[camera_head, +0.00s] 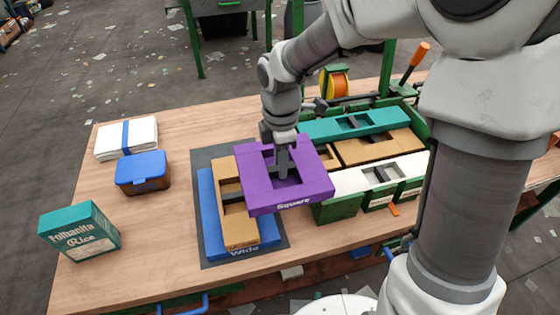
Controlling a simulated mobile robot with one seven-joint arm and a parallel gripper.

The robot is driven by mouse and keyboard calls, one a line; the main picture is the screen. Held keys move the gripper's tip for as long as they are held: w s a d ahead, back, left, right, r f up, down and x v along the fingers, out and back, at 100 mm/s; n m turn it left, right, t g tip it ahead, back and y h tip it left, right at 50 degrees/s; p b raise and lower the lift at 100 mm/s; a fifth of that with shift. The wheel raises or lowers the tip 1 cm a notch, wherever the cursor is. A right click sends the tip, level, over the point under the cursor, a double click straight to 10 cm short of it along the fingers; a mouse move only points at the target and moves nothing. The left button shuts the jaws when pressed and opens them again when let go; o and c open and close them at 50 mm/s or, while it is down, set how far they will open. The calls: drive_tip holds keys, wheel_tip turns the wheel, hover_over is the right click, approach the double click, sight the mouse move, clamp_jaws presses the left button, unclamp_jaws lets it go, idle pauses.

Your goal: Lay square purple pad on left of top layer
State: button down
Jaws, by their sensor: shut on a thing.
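The square purple pad (314,187) has "Square" printed on its front edge. My gripper (284,172) is shut on the bar in the pad's middle opening. The pad appears to be held above the right part of the stack. The stack lies on a dark mat (209,254). Its lower piece is a blue pad (213,226) marked "Wide". A tan pad (240,230) lies on top of the blue pad, at the left. The purple pad hides most of the stack's right side, so I cannot tell its exact height or whether it touches anything.
A green rack (338,210) at the right holds a teal pad (325,128), tan pads (378,148) and a white pad (350,182). At the left are a rice box (80,232), a blue-lidded box (143,170) and white cloths (112,142). The wooden table (165,238) has bare room at the front left.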

sight(309, 146)
drive_tip(key=w+d+m, duration=0.2)
drive_tip(key=w+d+f+m+p, duration=0.1)
drive_tip(key=w+d+m, duration=0.1)
drive_tip(key=m, duration=0.1)
drive_tip(key=w+d+m, duration=0.2)
drive_tip(key=d+m, duration=0.1)
drive_tip(key=shift+f+p, duration=0.25)
drive_tip(key=shift+p, duration=0.1)
drive_tip(key=w+d+f+m, duration=0.2)
drive_tip(key=d+m, duration=0.3)
drive_tip(key=d, duration=0.1)
drive_tip(key=w+d+f+m+p, duration=0.1)
drive_tip(key=w+d+f+m, duration=0.1)
drive_tip(key=d+m, duration=0.3)
drive_tip(key=shift+w+d, duration=0.65)
drive_tip(key=shift+f+b, duration=1.3)
drive_tip(key=shift+f, duration=0.7)
drive_tip(key=shift+f, duration=0.1)
